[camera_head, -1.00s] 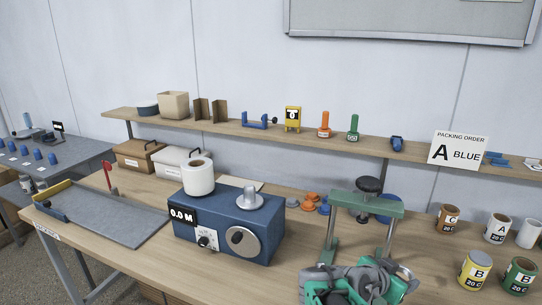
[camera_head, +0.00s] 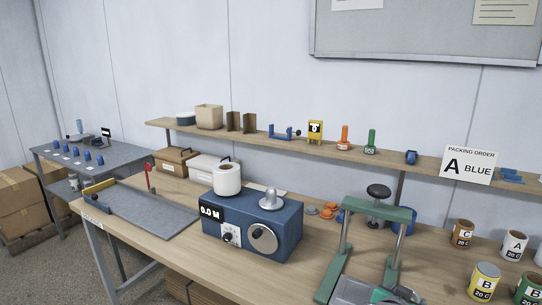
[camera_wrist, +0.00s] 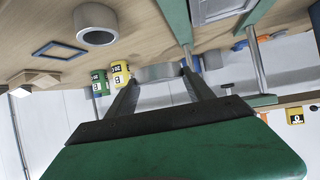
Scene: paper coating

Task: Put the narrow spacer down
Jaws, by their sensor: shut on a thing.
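In the wrist view, my gripper (camera_wrist: 160,78) is shut on a short, pale grey ring-like piece, the narrow spacer (camera_wrist: 158,71), held between its fingertips. The far side of the spacer is hidden. I cannot tell whether it touches the table. A second, longer grey hollow cylinder (camera_wrist: 97,24) stands apart on the wooden bench top. The head view shows only part of my arm at the bottom edge, below the green press frame; the fingertips and the spacer are not visible there.
The green press frame (camera_head: 377,210) with a black knob stands close to my arm. It also shows in the wrist view (camera_wrist: 187,58). A blue meter box (camera_head: 250,225) with a white roll stands left of it. Labelled cans (camera_head: 484,281) stand at right. A blue square outline (camera_wrist: 60,50) lies on the bench.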

